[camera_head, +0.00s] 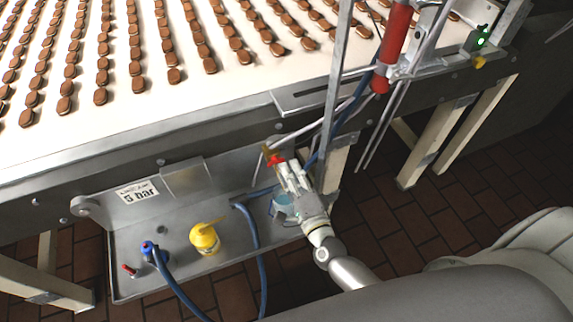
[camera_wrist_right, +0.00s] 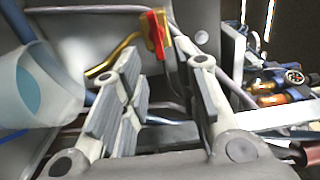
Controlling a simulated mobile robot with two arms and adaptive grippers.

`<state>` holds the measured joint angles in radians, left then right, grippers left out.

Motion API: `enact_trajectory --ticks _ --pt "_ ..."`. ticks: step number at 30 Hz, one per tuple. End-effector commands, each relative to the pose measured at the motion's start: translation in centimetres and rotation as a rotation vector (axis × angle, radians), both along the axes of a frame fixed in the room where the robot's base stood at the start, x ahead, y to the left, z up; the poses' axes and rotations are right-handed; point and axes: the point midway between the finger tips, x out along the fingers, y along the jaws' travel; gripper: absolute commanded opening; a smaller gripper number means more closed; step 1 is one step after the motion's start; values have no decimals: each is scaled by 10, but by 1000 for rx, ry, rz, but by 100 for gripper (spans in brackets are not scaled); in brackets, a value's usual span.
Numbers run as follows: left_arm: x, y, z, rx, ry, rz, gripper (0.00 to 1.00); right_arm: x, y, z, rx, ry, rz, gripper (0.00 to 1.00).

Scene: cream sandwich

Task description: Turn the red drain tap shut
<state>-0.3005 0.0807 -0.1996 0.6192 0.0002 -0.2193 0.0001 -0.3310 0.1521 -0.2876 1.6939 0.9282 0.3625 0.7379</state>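The red drain tap (camera_head: 275,160) shows at the end of my right gripper (camera_head: 284,172) in the head view, below the conveyor's edge. In the right wrist view the tap's red handle (camera_wrist_right: 152,32) stands upright on a brass body with a bent brass spout. My right gripper (camera_wrist_right: 165,66) is open there, its two grey-padded fingers apart with nothing between them. The handle lies just beyond the fingertips, in line with the gap, nearer the left finger. I cannot tell whether a finger touches it. My left gripper is not in view.
A container with blue contents (camera_wrist_right: 30,90) is close left of the gripper. A grey tray (camera_head: 150,285) holds a yellow bottle (camera_head: 205,239), a blue fitting with hose (camera_head: 149,250) and a small red lever (camera_head: 129,269). The conveyor (camera_head: 235,82) carries rows of cookies above.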

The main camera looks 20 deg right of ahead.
Motion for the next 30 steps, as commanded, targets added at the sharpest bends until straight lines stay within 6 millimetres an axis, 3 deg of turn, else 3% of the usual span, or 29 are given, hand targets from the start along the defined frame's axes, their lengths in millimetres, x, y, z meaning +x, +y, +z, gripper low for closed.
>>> enact_trajectory --ticks 6,12,30 --pt "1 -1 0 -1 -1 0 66 -50 -2 -2 -1 5 2 29" --pt "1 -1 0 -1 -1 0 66 -78 -2 -1 -1 2 2 29" --pt "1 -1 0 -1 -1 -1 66 -86 -3 0 0 1 1 29"
